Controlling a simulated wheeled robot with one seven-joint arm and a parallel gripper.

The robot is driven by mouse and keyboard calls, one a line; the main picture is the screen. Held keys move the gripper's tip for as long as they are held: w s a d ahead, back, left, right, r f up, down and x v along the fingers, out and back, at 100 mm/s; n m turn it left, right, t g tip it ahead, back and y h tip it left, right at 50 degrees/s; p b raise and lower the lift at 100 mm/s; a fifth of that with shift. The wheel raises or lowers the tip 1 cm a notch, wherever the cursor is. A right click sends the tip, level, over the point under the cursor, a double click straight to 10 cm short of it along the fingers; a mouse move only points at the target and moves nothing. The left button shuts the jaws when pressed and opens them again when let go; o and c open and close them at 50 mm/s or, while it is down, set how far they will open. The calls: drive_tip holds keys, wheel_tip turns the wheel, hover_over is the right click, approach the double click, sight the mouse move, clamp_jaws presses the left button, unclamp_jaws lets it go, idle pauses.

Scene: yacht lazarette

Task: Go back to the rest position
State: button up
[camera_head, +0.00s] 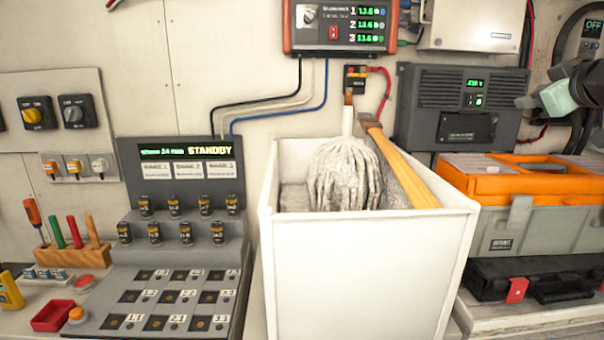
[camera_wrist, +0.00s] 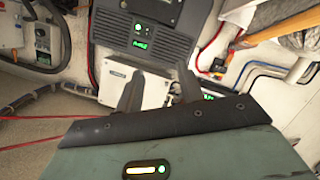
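My gripper (camera_head: 532,102) is at the right edge of the head view, raised in front of the wall and above the orange-lidded toolbox. In the wrist view its two dark fingers (camera_wrist: 159,90) stand apart with nothing between them. It is open and empty. Most of my arm is outside the head view.
A white bin (camera_head: 360,275) holding a mop (camera_head: 345,175) and a wooden-handled item (camera_head: 400,165) stands in the middle. The toolbox (camera_head: 545,222) is right of it. A dark power unit (camera_head: 420,105) is close left of my gripper. A battery panel (camera_head: 125,285) is at left.

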drive_tip(key=s+a+f+m+g, duration=0.2)
drive_tip(key=s+a+f+g, duration=0.1)
drive_tip(key=f, duration=0.6)
drive_tip(key=s+a+f+m+g, duration=0.1)
drive_tip(key=s+a+f+g, duration=0.15)
drive_tip(key=f, duration=0.65)
drive_tip(key=s+a+f+m+g+y, duration=0.1)
drive_tip(key=s+a+f+g, duration=0.3)
drive_tip(key=s+f, duration=0.35)
drive_tip(key=s+a+f+m+g+y, duration=0.1)
drive_tip(key=s+a+f+g, duration=0.25)
drive_tip(key=s+f, duration=0.35)
drive_tip(key=s+a+r+n+g, duration=0.1)
drive_tip(key=s+a+n, duration=0.2)
drive_tip(key=s+a, duration=0.3)
drive_tip(key=s+a+r+n+g, duration=0.1)
drive_tip(key=s+a+r+n, duration=0.1)
drive_tip(key=s+a+n, duration=0.2)
drive_tip(key=s+a, duration=0.3)
drive_tip(key=a, duration=0.5)
drive_tip(key=shift+s+r+n, duration=0.2)
drive_tip(key=shift+s+n, duration=0.1)
drive_tip(key=shift+a, duration=0.1)
